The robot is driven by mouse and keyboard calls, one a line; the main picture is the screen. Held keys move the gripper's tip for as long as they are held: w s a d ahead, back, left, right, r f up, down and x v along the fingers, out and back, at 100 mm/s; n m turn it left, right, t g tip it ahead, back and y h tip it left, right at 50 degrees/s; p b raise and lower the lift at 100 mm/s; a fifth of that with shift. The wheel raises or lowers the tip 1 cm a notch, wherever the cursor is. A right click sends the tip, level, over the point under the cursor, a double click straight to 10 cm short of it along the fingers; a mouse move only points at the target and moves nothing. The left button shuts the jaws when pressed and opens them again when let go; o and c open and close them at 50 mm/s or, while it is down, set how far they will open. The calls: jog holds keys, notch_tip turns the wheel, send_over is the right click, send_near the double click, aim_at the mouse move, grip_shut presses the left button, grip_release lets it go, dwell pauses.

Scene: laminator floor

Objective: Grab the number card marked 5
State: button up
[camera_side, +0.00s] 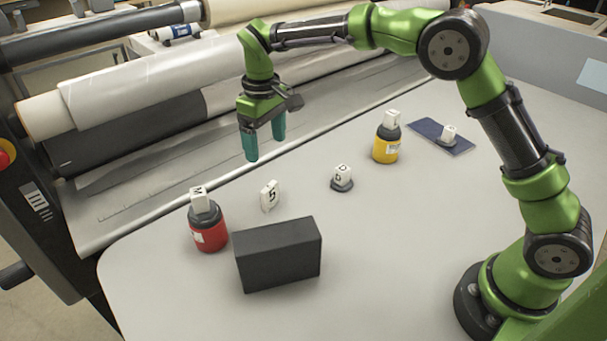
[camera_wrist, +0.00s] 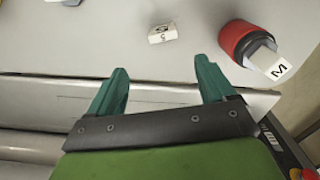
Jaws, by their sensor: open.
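The white number card marked 5 (camera_side: 270,196) stands on the grey table, left of the middle in the side view. In the wrist view the card (camera_wrist: 163,33) lies ahead of my fingertips, a little above the midpoint between them in the picture. My gripper (camera_side: 265,150) is open and empty, with teal fingers pointing down. It is in the air above the table's far edge by the roller machine, apart from the card. The two fingers also show in the wrist view (camera_wrist: 163,78).
A red jar (camera_side: 208,228) with an M card stands left of the card. A black box (camera_side: 279,254) stands in front of it. A card on a dark disc (camera_side: 342,178), a yellow jar (camera_side: 386,146) with a card, and a blue mat (camera_side: 430,131) with another card lie to the right.

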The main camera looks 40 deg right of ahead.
aim_at(267, 186)
jog(key=shift+n, duration=0.3)
notch_tip(267, 186, down, 10)
jog(key=shift+r, duration=0.2)
jog(key=shift+a+f, duration=0.2)
jog(key=shift+f, duration=1.25)
jog(key=shift+a+f, duration=0.15)
jog(key=shift+f, duration=1.25)
jog(key=shift+w, duration=0.1)
jog(key=c, duration=1.1)
